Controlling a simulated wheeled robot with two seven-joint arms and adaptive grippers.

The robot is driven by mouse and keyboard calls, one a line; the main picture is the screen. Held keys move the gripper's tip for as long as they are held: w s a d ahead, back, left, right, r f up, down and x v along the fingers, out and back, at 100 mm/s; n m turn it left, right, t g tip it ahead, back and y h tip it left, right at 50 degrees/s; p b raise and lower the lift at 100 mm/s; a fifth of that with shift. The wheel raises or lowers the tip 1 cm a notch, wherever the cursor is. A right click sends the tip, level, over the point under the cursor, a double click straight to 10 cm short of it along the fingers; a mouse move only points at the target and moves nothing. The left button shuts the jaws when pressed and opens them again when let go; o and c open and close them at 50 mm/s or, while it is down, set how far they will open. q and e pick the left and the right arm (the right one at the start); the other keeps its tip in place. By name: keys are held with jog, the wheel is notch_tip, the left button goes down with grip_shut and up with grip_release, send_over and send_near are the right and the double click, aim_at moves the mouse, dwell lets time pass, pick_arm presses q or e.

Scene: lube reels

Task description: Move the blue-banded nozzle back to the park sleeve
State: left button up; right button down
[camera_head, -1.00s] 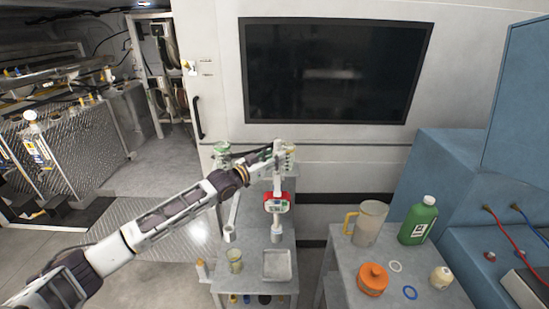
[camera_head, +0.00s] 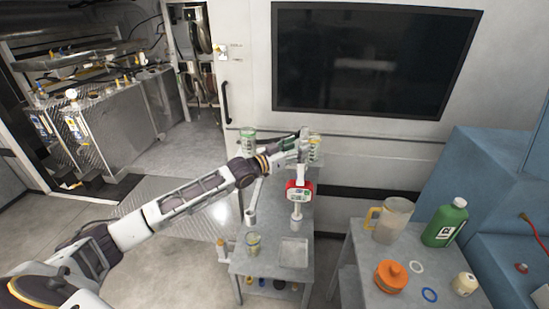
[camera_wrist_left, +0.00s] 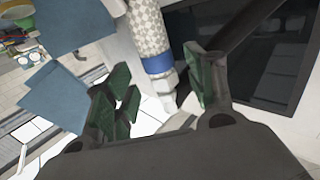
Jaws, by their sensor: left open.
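In the left wrist view, a blue-banded nozzle (camera_wrist_left: 158,62) has a pale patterned body, a blue band and a white end. My left gripper (camera_wrist_left: 156,82) is open, with its green-padded fingers on either side of the lower part of the nozzle; I cannot tell whether they touch it. In the head view the left gripper (camera_head: 309,149) is above a red-cased meter (camera_head: 299,190) with a pale pipe below it. The blue band cannot be made out there. A pale open sleeve (camera_head: 250,217) stands left of the meter; I cannot tell if it is the park sleeve. My right gripper is not in view.
The right table (camera_head: 360,272) holds a jug (camera_head: 392,220), a green bottle (camera_head: 445,222) and an orange container (camera_head: 391,276). A dark screen (camera_head: 372,60) is on the wall behind.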

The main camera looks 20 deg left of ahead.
pick_arm(q)
jog(key=v, duration=0.9)
jog(key=shift+s+a, duration=0.15)
jog(key=shift+s, duration=0.15)
dwell(0.6)
jog(key=shift+r, duration=0.1)
jog(key=shift+m, duration=0.3)
dwell(0.7)
